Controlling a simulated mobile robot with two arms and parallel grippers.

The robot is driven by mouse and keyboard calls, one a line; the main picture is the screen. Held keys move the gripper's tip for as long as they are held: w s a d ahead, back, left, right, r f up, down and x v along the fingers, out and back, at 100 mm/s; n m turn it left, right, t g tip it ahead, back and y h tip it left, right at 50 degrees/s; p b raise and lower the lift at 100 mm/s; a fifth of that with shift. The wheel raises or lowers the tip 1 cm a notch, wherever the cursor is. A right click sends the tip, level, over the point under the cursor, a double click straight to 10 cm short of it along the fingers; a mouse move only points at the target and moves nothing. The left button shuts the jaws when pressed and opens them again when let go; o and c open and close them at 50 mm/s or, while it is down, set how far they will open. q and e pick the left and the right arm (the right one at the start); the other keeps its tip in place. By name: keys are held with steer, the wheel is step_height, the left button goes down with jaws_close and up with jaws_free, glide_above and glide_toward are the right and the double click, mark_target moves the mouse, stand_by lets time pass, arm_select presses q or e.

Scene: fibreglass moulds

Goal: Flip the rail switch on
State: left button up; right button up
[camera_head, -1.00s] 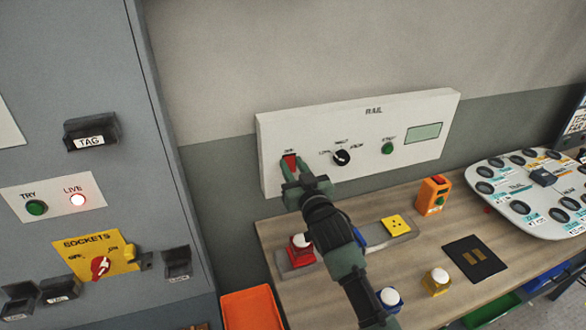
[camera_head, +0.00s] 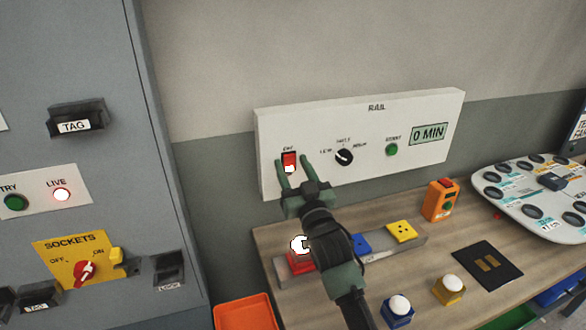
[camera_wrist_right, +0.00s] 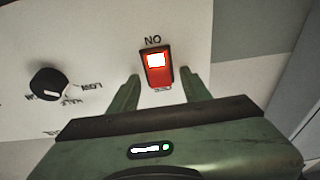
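The white RAIL panel (camera_head: 330,172) is on the wall behind the bench. Its red rocker switch (camera_head: 289,162) is at the panel's left end, and its upper part glows white in the right wrist view (camera_wrist_right: 158,68). The panel's display (camera_head: 429,134) reads "0 MIN". My right gripper (camera_head: 293,166) is open and empty, its two green fingers apart on either side of the switch's lower part. In the right wrist view the fingers (camera_wrist_right: 160,88) are spread below and beside the switch. I cannot tell whether they touch the panel. My left gripper is not in view.
The panel also has a black knob (camera_head: 344,157) and a green button (camera_head: 392,149). A wooden bench (camera_head: 400,260) below carries several coloured buttons, sockets (camera_head: 402,231) and an orange box (camera_head: 441,200). A grey cabinet (camera_head: 100,200) stands at left.

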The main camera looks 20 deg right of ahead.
steer(key=b+v, duration=0.2)
steer(key=v, duration=0.6)
stand_by(0.5)
